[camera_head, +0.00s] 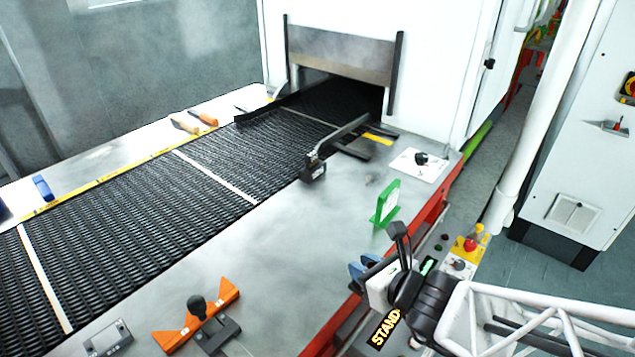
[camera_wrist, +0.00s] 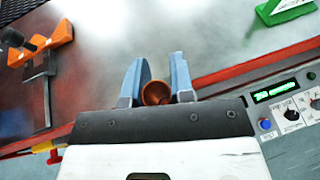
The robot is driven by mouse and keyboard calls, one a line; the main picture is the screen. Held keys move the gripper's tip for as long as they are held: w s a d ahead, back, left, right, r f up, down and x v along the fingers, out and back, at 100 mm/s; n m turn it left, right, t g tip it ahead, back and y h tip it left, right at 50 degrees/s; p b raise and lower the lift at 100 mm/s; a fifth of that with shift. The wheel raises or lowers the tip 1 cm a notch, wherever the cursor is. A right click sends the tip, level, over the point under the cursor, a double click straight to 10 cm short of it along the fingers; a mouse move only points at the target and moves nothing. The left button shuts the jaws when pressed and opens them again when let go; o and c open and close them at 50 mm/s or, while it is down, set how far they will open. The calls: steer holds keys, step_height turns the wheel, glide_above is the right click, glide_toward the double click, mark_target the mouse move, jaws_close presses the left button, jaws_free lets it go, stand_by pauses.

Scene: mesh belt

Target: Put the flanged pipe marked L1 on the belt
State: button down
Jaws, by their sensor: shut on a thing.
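My gripper (camera_head: 362,270) is over the front edge of the metal table at the lower right of the head view. In the wrist view its two blue fingers (camera_wrist: 158,78) are shut on a copper-brown flanged pipe (camera_wrist: 156,93). Its round, flared end shows between the fingers. No L1 mark can be read, and the pipe is not clearly visible in the head view. The black mesh belt (camera_head: 130,220) lies beyond the bare table strip, to the left of my gripper, and runs into a white machine's opening.
A green bracket (camera_head: 386,204) stands on the table close beyond my gripper. An orange fixture with a black knob (camera_head: 198,310) stands at the front left. A dark bar (camera_head: 335,145) reaches over the belt's near edge. Orange-handled tools (camera_head: 203,118) lie beyond the belt. Bare table (camera_head: 270,250) lies between gripper and belt.

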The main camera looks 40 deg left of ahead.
steer(key=shift+a+r, duration=0.1)
steer(key=shift+w+a+r+n+g, duration=0.3)
steer(key=shift+a, duration=0.35)
steer(key=w+a+r+n+g, duration=0.2)
steer(key=w+a+n+g, duration=0.1)
steer(key=a, duration=0.6)
steer(key=w+a+r+n+g, duration=0.2)
steer(key=a+r+n+g, duration=0.15)
steer(key=a, duration=0.45)
steer(key=shift+w+a+f+n+g+h, duration=0.8)
steer(key=shift+a+f+n+g+h, duration=0.3)
steer(key=shift+a, duration=1.7)
steer(key=shift+w+a+f+n+g+h, duration=0.8)
steer(key=shift+a+n+g, duration=0.5)
steer(key=shift+a, duration=1.55)
steer(key=shift+w+a+f+n+g+h, duration=0.75)
steer(key=shift+a+f+n+g+h, duration=0.4)
steer(key=shift+a, duration=1.65)
steer(key=shift+r+y, duration=0.1)
steer(key=shift+y, duration=0.15)
steer(key=shift+w+a+f, duration=0.25)
steer(key=shift+w+a, duration=1.1)
steer(key=shift+a, duration=0.95)
steer(key=shift+w+a+f, duration=0.25)
steer(key=shift+w+a, duration=1.1)
steer(key=shift+a, duration=0.95)
steer(key=shift+w+a+f, duration=0.25)
steer(key=shift+w+a, duration=1.1)
steer(key=shift+a, duration=0.95)
